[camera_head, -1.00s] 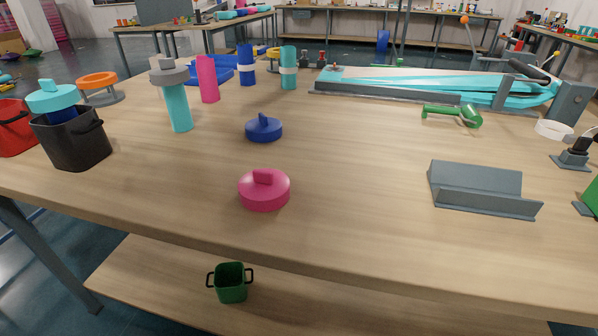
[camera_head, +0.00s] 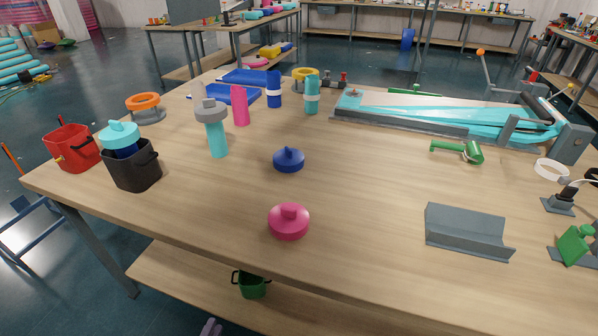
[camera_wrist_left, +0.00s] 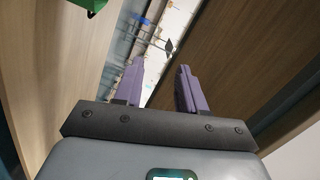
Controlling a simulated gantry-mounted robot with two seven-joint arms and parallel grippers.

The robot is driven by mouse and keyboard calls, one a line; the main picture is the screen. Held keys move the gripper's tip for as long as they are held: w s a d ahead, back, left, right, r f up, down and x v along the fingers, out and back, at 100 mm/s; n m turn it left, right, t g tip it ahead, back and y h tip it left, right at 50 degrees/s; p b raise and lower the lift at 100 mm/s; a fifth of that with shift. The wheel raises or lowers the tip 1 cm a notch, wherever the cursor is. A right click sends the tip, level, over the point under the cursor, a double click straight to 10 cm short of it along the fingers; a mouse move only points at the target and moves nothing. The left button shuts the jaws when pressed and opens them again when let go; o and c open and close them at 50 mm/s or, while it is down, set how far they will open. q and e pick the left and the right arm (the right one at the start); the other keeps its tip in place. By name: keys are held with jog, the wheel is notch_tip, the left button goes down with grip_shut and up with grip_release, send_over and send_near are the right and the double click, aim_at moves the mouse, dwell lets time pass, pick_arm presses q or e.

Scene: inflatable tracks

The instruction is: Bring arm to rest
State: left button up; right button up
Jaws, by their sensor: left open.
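My left gripper shows in the left wrist view (camera_wrist_left: 160,72) with its two purple fingers apart and nothing between them. The rest of my left arm is hidden below the frame. My right gripper is in neither view.
The wooden table (camera_head: 370,200) carries a pink lid (camera_head: 288,222), a blue lid (camera_head: 289,160), a black bin (camera_head: 133,173) and a grey bracket (camera_head: 467,232). A green bin (camera_head: 252,286) stands on the lower shelf (camera_head: 185,285). The table's front edge lies above my left gripper.

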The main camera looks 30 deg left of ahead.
pick_arm(q)
jog(key=w+d+r+n+g+h+p, duration=0.1)
jog(key=w+d+r+p, duration=0.25)
jog(key=r, duration=0.45)
jog(key=w+d+r+n+g+h+p, duration=0.1)
jog(key=w+d+r+h+p, duration=0.25)
jog(key=r, duration=0.55)
jog(key=s+d+r+n+g+h+p, duration=0.1)
jog(key=s+d+r+n+g+p, duration=0.15)
jog(key=d+r, duration=0.6)
jog(key=s+d+r+n+g+h+p, duration=0.1)
jog(key=s+d+r+g+h+p, duration=0.2)
jog(key=d+r, duration=0.6)
jog(key=s+r+n+g+y, duration=0.1)
jog(key=s+n+g+y, duration=0.15)
jog(key=s+g, duration=0.4)
notch_tip(320, 180, up, 38)
jog(key=t+p, duration=0.1)
jog(key=p, duration=3.6)
jog(key=shift+a+h+p, duration=0.3)
jog(key=shift+h+p, duration=0.1)
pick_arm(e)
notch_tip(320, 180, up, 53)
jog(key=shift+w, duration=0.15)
pick_arm(q)
jog(key=shift+s, duration=0.1)
